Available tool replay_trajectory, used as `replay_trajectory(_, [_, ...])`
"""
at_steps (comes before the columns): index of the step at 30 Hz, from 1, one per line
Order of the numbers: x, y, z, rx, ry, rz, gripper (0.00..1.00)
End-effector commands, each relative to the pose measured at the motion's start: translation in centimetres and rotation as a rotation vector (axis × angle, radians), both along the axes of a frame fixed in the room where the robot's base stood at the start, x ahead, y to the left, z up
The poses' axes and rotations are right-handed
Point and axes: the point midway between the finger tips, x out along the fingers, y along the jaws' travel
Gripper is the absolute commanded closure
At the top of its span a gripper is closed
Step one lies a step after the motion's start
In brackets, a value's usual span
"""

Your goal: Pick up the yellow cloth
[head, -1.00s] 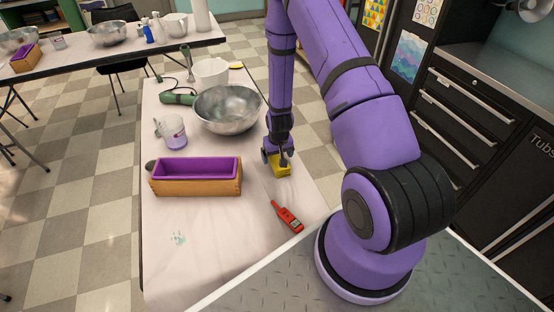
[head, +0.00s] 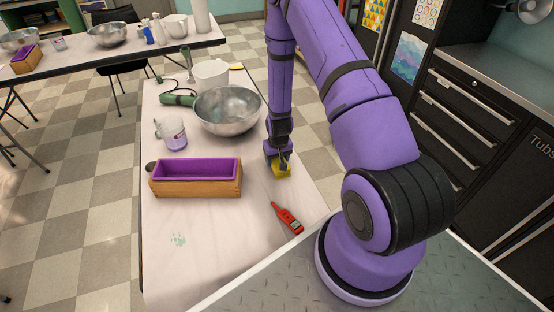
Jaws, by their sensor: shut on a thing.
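The yellow cloth (head: 283,171) is a small bunched yellow piece at the right part of the near table, right of the wooden box. My gripper (head: 281,164) points down at it and is shut on it. The fingers partly hide the cloth. I cannot tell whether the cloth still touches the table or hangs just above it.
A red thermometer (head: 287,218) lies nearer me. The table front is mostly clear.

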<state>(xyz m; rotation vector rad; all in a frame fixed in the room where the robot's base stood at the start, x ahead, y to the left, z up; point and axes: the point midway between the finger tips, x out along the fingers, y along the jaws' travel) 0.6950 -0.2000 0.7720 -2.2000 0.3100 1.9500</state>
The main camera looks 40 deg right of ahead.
Motion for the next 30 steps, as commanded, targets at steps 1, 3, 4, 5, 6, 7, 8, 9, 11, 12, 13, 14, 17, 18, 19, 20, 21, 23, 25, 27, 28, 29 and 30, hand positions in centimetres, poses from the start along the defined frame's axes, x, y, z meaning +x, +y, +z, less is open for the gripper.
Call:
replay_trajectory(1, [0.0, 0.0, 0.2, 0.0, 0.0, 0.0, 0.66])
replay_trajectory(3, [0.0, 0.0, 0.5, 0.0, -0.001, 0.0, 0.66])
replay_trajectory(4, [0.0, 0.0, 0.7, 0.0, -0.001, 0.0, 0.66])
replay_trajectory(5, [0.1, 0.0, 1.0, -0.001, -0.002, 0.0, 0.66])
replay_trajectory(6, [0.1, 0.0, 1.3, -0.001, -0.003, 0.0, 0.66])
replay_trajectory(7, [0.1, 0.0, 1.6, -0.001, -0.003, 0.0, 0.66])
replay_trajectory(8, [0.1, 0.0, 1.9, -0.001, -0.003, 0.0, 0.66])
replay_trajectory(9, [0.1, 0.0, 2.4, -0.001, -0.003, 0.0, 0.66])
replay_trajectory(11, [0.1, 0.0, 3.2, -0.001, -0.003, 0.0, 0.66])
replay_trajectory(12, [0.1, 0.0, 3.8, -0.001, -0.003, 0.001, 0.66])
replay_trajectory(13, [-0.9, 0.2, 3.6, 0.001, 0.002, 0.0, 0.66])
replay_trajectory(14, [-1.6, 0.4, 3.6, 0.001, 0.003, 0.0, 0.66])
replay_trajectory(17, [-3.8, 1.1, 3.8, 0.001, 0.004, 0.0, 0.66])
replay_trajectory(18, [-4.7, 1.3, 3.9, 0.001, 0.003, 0.0, 0.66])
replay_trajectory(19, [-5.5, 1.6, 3.9, 0.001, 0.004, 0.0, 0.66])
replay_trajectory(20, [-6.2, 1.8, 4.0, 0.001, 0.004, 0.0, 0.66])
replay_trajectory(21, [-7.2, 2.1, 4.1, 0.001, 0.004, 0.0, 0.66])
replay_trajectory(23, [-8.6, 2.5, 4.2, 0.001, 0.004, 0.001, 0.66])
replay_trajectory(25, [-10.2, 3.0, 4.4, 0.002, 0.004, 0.001, 0.66])
replay_trajectory(27, [-11.6, 3.4, 4.5, 0.001, 0.004, 0.0, 0.66])
replay_trajectory(28, [-12.2, 3.5, 4.6, 0.001, 0.003, 0.0, 0.66])
replay_trajectory(29, [-12.6, 3.7, 4.6, 0.001, 0.003, 0.0, 0.66])
replay_trajectory(30, [-13.2, 3.8, 4.7, 0.001, 0.002, 0.0, 0.66])
